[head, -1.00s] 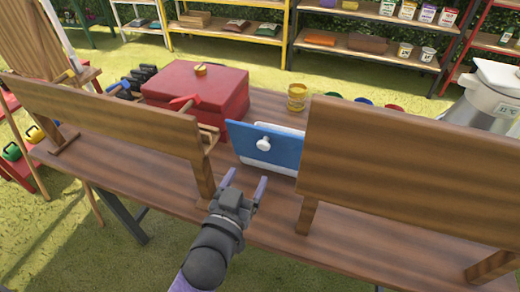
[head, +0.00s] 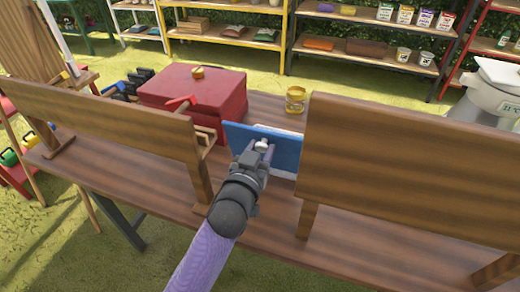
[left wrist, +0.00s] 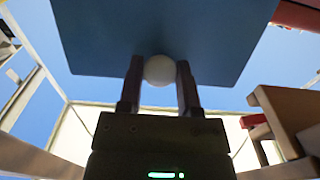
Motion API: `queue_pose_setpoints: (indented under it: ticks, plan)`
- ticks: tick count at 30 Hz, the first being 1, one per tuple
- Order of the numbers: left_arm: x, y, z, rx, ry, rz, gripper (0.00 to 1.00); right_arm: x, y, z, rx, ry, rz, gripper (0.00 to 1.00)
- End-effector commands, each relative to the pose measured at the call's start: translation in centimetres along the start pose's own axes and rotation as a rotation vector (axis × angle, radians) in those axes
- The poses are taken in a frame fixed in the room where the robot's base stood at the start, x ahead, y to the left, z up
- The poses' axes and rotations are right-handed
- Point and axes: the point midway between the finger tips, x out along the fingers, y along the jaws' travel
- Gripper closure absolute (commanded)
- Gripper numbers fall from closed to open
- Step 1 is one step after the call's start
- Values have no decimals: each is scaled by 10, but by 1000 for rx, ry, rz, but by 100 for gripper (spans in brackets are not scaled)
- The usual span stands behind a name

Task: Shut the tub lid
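The tub lid (head: 288,155) is a blue panel standing steeply tilted on the table, between two wooden boards. A white edge (head: 278,128), perhaps the tub, shows behind it; the rest is hidden. A round white knob (head: 262,144) sits on the lid's near face. My left gripper (head: 261,147) is at the knob, its fingers drawn in on either side. In the left wrist view the knob (left wrist: 159,71) fills the gap between the fingertips, with the lid (left wrist: 160,30) above and behind. My right gripper is not in view.
A wooden board (head: 400,170) stands close right of the lid, another (head: 100,125) to the left. A red box (head: 195,95) stands behind left, and a yellow-lidded jar (head: 295,100) behind right. The table's front strip (head: 255,222) is clear.

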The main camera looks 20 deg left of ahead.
Motion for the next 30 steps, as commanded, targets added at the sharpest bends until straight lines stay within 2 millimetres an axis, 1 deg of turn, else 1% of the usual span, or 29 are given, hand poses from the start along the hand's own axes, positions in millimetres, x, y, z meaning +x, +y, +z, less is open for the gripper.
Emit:
queue_pose_setpoints:
  ticks: [1,4,5,14,20,30]
  plan:
    - [0,0,0,0,0,1,77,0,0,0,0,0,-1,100]
    - [0,0,0,0,0,1,98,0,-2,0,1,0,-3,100]
    - [0,0,0,0,0,1,100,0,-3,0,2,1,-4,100]
    - [0,0,0,-1,-1,1,100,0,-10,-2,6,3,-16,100]
    - [0,0,0,-1,-1,1,100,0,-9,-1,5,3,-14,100]
    - [0,0,1,-1,-1,1,100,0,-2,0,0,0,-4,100]
